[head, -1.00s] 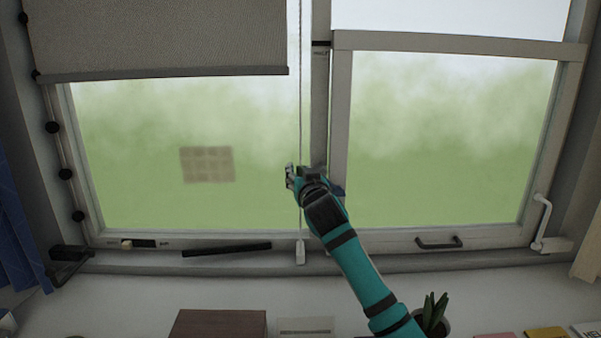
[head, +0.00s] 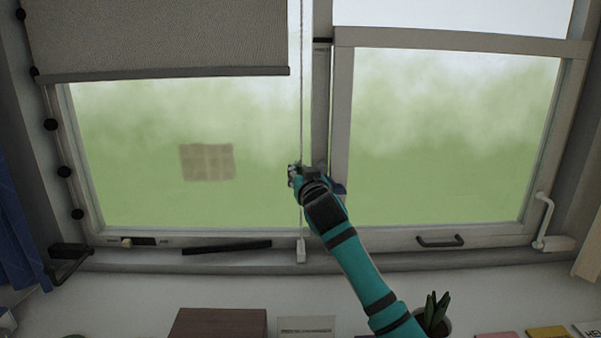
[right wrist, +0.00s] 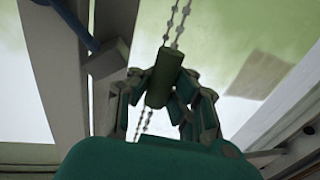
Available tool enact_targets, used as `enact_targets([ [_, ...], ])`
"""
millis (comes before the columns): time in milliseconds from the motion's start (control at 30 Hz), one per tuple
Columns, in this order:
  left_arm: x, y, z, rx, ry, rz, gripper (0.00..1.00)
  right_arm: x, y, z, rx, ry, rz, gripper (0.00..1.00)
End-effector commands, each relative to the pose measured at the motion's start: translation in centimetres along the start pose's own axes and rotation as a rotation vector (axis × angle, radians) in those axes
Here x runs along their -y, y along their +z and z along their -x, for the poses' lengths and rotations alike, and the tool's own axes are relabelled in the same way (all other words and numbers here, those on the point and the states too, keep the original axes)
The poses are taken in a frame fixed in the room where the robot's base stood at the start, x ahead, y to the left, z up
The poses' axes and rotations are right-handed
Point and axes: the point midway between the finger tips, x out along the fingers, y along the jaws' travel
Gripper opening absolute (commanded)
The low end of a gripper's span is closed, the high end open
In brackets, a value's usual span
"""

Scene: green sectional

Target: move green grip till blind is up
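The green grip (right wrist: 163,78) is a dark green cylinder on a beaded chain (right wrist: 175,25) in the right wrist view. The fingers of my right gripper (right wrist: 163,92) are on both sides of it and look closed against it. In the head view my right gripper (head: 294,176) is at the chain (head: 301,110), in front of the window, and hides the grip. The grey blind (head: 160,38) hangs over the upper part of the left pane, its bottom bar well above the sill. My left gripper is not in view.
The window frame post (head: 320,110) stands close to the right of my gripper. A white weight (head: 301,252) hangs at the chain's lower end near the sill. A black bar (head: 227,247), a brown box (head: 218,324) and a potted plant (head: 434,315) are lower down.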

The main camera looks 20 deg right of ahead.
Motion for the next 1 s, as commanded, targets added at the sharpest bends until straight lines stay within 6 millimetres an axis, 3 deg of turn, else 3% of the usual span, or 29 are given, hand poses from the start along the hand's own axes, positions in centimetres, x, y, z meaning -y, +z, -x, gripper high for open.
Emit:
enact_targets([
  [133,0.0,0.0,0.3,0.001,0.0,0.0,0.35,0.1,-0.4,0.1,0.0,-0.001,0.0,0.0],
  [267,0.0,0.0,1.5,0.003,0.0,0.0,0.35,0.1,-2.1,0.1,-0.003,-0.002,0.0,0.0],
  [700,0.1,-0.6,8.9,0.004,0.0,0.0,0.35,0.1,-13.4,0.1,-0.008,-0.002,-0.002,0.0],
  [1000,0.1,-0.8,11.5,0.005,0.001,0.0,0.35,0.1,-17.7,0.1,-0.007,-0.001,0.0,0.0],
])
